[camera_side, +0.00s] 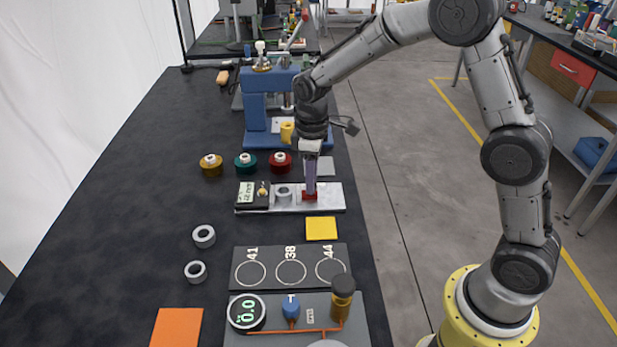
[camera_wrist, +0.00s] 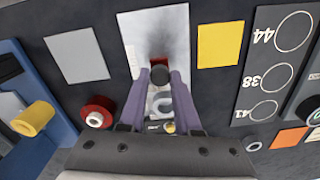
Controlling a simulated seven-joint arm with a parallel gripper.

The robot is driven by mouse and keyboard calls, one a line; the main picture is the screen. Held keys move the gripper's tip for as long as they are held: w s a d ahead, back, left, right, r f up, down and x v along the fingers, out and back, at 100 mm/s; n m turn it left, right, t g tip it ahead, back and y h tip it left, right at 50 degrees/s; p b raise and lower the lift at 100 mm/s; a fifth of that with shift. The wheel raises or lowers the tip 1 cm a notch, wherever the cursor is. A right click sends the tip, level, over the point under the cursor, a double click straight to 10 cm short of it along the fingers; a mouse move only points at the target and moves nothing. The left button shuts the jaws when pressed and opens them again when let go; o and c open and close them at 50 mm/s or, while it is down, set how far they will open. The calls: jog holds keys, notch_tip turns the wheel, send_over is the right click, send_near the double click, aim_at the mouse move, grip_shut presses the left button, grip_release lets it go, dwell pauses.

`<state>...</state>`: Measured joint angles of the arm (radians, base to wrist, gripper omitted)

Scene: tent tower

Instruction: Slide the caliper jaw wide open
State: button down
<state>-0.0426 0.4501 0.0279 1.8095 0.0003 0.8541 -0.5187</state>
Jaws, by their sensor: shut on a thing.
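The caliper is a silver plate (camera_side: 331,197) lying on the black table, with a small digital display (camera_side: 246,193) at its left end. Its sliding jaw is a red block (camera_side: 310,197), which sits right of the middle of the plate. A grey ring (camera_side: 283,194) lies on the caliper left of the red jaw. My gripper (camera_side: 310,190) points straight down with its purple fingers at the red jaw. In the wrist view my gripper (camera_wrist: 160,76) is shut on the jaw's dark round knob (camera_wrist: 161,75). The fingers hide part of the jaw.
Yellow, teal and red spools (camera_side: 246,162) stand behind the caliper, before a blue press (camera_side: 257,112). A yellow square (camera_side: 321,228) and a dark board with circles 41, 38 and 44 (camera_side: 265,252) lie in front. Two loose grey rings (camera_side: 204,236) lie at front left.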

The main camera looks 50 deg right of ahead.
jog(key=shift+s+d, duration=0.6)
jog(key=shift+d, duration=0.05)
jog(key=c, duration=0.6)
grip_release()
jog(key=shift+r, duration=0.15)
notch_tip(320, 180, up, 14)
jog(key=shift+f, duration=0.2)
